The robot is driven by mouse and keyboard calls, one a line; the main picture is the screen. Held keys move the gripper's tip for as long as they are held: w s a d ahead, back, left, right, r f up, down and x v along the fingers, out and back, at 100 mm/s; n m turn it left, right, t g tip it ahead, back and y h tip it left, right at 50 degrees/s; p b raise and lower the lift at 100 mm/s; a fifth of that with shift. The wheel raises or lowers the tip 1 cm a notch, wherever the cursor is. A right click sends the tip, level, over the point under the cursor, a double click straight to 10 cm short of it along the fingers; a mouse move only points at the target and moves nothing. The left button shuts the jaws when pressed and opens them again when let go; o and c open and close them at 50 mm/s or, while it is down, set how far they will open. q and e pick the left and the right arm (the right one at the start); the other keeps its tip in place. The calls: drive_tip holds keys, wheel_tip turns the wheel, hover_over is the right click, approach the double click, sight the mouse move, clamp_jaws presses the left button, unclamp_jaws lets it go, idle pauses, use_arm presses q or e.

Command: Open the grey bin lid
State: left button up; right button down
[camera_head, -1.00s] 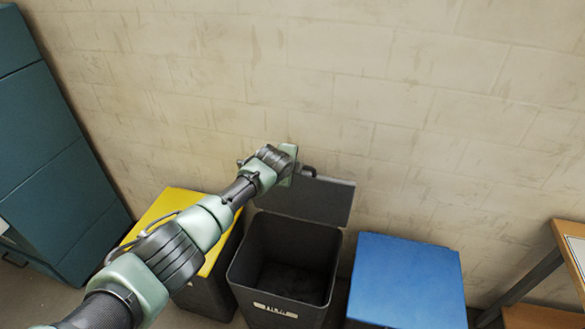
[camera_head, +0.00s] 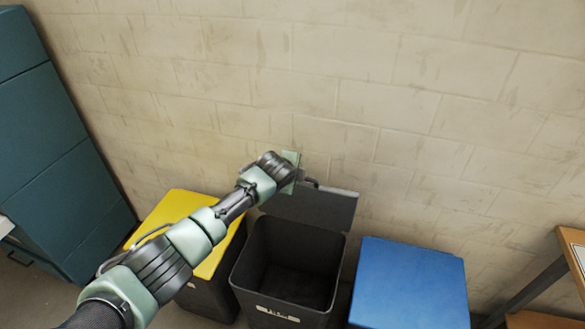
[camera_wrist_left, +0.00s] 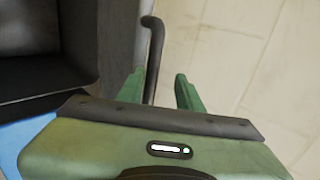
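The grey bin (camera_head: 243,275) stands in the middle of the head view with its mouth uncovered. Its grey lid (camera_head: 325,208) is raised at the back, near upright against the wall. A dark bent handle (camera_head: 311,181) sits at the lid's upper edge. My left gripper (camera_head: 294,172) is at the lid's upper left, beside the handle. In the left wrist view the handle (camera_wrist_left: 153,55) lies between the spread green fingers (camera_wrist_left: 160,84), nearer the left one, with a gap to the right one. My right gripper is in neither view.
A yellow-lidded bin (camera_head: 172,208) stands to the left, partly behind my left arm. A blue-lidded bin (camera_head: 410,285) stands to the right. A pale block wall (camera_head: 420,90) is close behind, a teal cabinet (camera_head: 50,150) far left, and a wooden table (camera_head: 572,245) at right.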

use_arm(q)
drive_tip(key=v, duration=0.6)
drive_tip(key=shift+r, duration=0.35)
drive_tip(key=shift+w+r, duration=0.1)
drive_tip(key=shift+c, duration=0.3)
